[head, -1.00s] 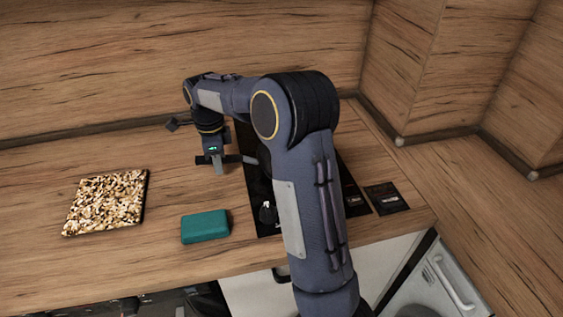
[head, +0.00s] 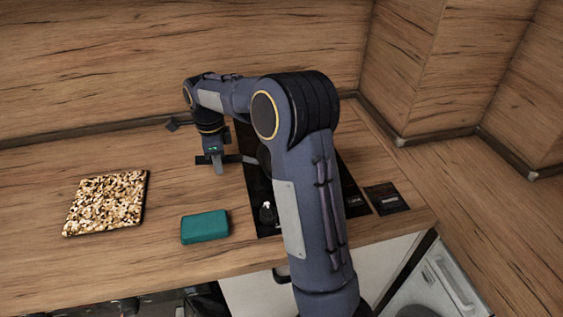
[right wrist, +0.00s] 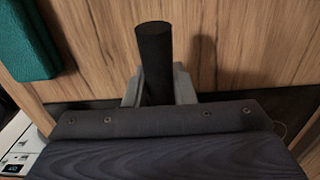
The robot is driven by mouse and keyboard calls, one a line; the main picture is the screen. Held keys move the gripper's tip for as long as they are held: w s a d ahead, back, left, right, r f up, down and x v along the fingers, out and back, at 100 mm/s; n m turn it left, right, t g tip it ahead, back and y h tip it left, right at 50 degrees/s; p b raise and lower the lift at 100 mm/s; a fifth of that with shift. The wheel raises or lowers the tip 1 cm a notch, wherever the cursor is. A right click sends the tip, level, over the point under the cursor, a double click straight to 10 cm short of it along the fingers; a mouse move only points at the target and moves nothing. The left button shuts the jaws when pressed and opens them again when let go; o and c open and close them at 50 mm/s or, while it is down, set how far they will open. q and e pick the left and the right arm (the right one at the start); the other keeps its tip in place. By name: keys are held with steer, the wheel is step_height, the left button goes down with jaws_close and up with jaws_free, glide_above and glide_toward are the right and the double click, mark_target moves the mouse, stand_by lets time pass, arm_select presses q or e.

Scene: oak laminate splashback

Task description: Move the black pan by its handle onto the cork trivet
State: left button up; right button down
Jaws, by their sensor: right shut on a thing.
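The cork trivet (head: 106,203), a speckled brown and cream square with a dark edge, lies on the counter at the left. The black pan (head: 264,160) is on the black hob, mostly hidden behind my right arm in the head view. My right gripper (head: 218,163) points down at the hob's left edge and is shut on the pan's handle. In the right wrist view the dark round handle (right wrist: 154,62) stands out between the two grey fingers (right wrist: 158,88). My left gripper is not in view.
A teal block (head: 205,228) lies on the counter between the trivet and the black hob (head: 262,196); it also shows in the right wrist view (right wrist: 27,42). A small dark card (head: 386,198) lies right of the hob. Wooden walls stand behind. Counter between trivet and gripper is clear.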

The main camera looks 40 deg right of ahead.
steer(key=shift+r+p, duration=2.25)
steer(key=shift+r, duration=0.35)
